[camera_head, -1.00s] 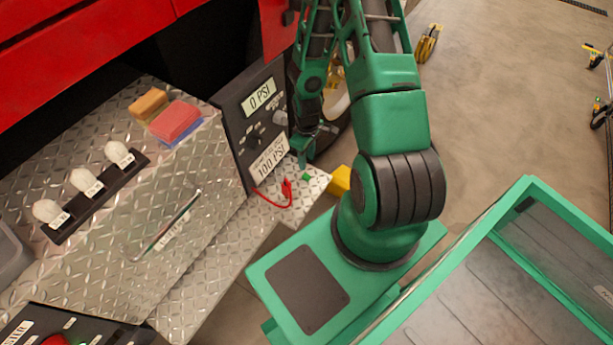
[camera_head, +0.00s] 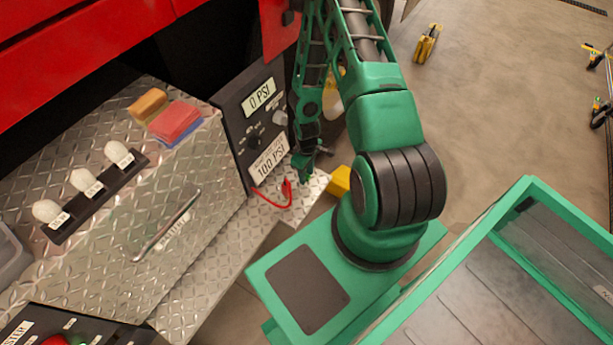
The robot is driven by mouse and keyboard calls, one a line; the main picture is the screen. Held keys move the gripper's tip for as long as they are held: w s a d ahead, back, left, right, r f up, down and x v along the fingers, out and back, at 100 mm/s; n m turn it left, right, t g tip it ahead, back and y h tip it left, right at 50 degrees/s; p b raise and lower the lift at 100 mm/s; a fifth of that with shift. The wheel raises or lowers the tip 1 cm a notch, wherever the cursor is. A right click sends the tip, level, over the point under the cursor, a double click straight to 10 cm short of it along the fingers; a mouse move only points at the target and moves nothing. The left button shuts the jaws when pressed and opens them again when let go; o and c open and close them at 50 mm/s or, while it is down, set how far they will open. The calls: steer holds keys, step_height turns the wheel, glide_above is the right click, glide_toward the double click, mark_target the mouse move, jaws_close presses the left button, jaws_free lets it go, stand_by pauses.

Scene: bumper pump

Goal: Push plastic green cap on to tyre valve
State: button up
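My gripper (camera_head: 303,171) points down at the tread-plate ledge (camera_head: 315,185), close to the red hose end. Its fingers are small and dark green, and I cannot tell whether they are open or shut. The green cap does not show apart from the gripper; the gripper covers the spot on the ledge where a small green piece lay. I cannot tell whether the cap is between the fingers. The tyre valve is not visible.
A black gauge panel (camera_head: 237,130) reading "0 PSI" and "100 PSI" stands just left of my gripper. A red hose (camera_head: 288,196) loops on the ledge. A yellow block (camera_head: 340,180) is just right of the ledge. Sponges (camera_head: 174,121) and bulbs (camera_head: 82,181) are farther left.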

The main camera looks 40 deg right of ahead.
jaws_close()
steer(key=shift+s+r, duration=0.15)
steer(key=shift+r, duration=2.8)
steer(key=shift+r, duration=0.1)
